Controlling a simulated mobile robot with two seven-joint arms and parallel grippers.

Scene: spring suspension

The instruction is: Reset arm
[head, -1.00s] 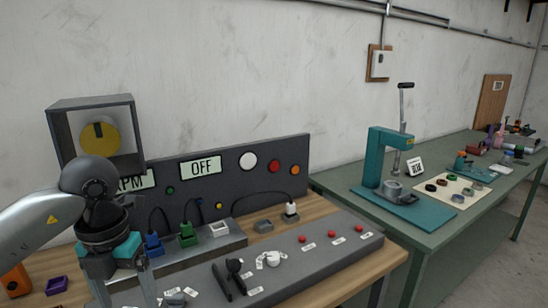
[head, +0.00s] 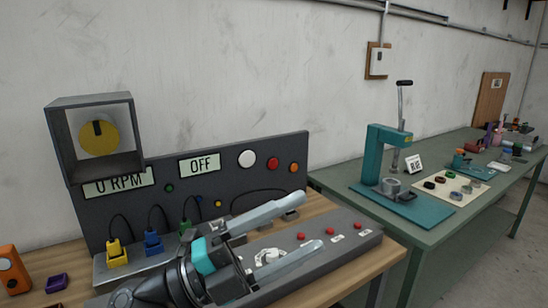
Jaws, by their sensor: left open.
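My left gripper (head: 297,226) is open and empty. Its two long grey fingers point right and slightly up, over the grey console (head: 345,249) on the wooden bench. Its dark wrist with a teal band rises from the bottom of the head view and covers the left part of the console. A small white part (head: 268,256) shows between the fingers; I cannot tell how high the fingers are above it. My right gripper is not in view.
A dark panel (head: 225,178) with OFF and 0 RPM displays stands behind the bench, with a boxed yellow dial (head: 99,139) at left. Yellow (head: 117,253) and blue (head: 153,243) plugs are below. A teal press (head: 377,158) stands on the green table (head: 345,198) at right.

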